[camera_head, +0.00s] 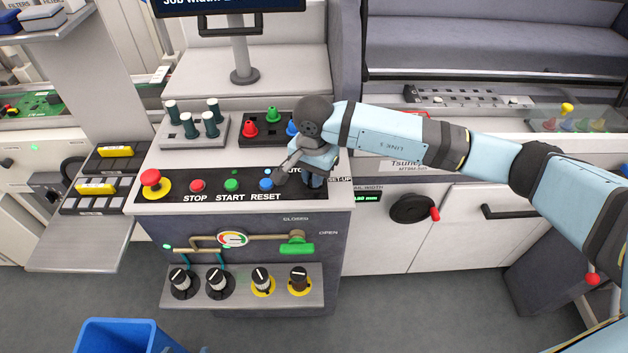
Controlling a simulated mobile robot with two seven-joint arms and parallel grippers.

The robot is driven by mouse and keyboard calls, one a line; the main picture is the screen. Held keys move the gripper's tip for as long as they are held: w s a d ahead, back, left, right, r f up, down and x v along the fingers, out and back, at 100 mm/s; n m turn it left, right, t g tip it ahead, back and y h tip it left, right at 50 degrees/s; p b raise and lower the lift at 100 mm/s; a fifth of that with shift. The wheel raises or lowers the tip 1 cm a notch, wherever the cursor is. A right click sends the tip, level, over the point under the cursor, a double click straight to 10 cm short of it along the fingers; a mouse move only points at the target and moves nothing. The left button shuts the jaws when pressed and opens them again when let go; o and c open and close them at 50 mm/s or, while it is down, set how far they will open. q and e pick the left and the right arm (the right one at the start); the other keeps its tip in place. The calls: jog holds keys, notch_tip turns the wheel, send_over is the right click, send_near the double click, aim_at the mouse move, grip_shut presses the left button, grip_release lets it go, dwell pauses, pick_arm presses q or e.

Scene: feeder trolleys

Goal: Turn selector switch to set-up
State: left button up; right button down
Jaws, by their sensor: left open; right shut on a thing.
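The selector switch is at the right end of the black control strip (215,208), hidden behind my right gripper (312,182). Parts of its labels show: "AUTO" on the upper left of the gripper and "SET-UP" on the right. My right gripper comes down from above and is shut on the switch. The knob's pointing direction cannot be seen. My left gripper is not in view; only a small light blue piece shows at the bottom edge.
On the strip are a red emergency button (151,179) and the STOP (197,186), START (231,184) and RESET (265,184) buttons. Behind stand trays with pegs (212,124) and coloured cones (249,128). Below are a green valve handle (297,247) and several knobs (261,277).

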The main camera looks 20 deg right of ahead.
jog(key=m+b, duration=0.2)
jog(key=m, duration=0.2)
jog(key=shift+m+b, duration=0.45)
jog(key=shift+m, duration=0.25)
pick_arm(q)
jog(key=shift+w+d+f+n, duration=0.15)
jog(key=shift+f, duration=0.35)
jog(key=shift+w+d+f+n, duration=0.1)
jog(key=shift+w+f+n, duration=0.05)
jog(key=shift+f, duration=0.45)
pick_arm(e)
jog(key=shift+w+m, duration=0.1)
jog(key=shift+m, duration=0.2)
pick_arm(q)
jog(key=shift+a, duration=0.1)
pick_arm(e)
jog(key=c, duration=1.2)
grip_release()
jog(key=shift+o, duration=0.2)
jog(key=shift+r, duration=0.15)
pick_arm(q)
jog(key=shift+f+b, duration=0.25)
jog(key=shift+b, duration=0.15)
pick_arm(e)
notch_tip(320, 180, up, 14)
jog(key=shift+f, duration=0.2)
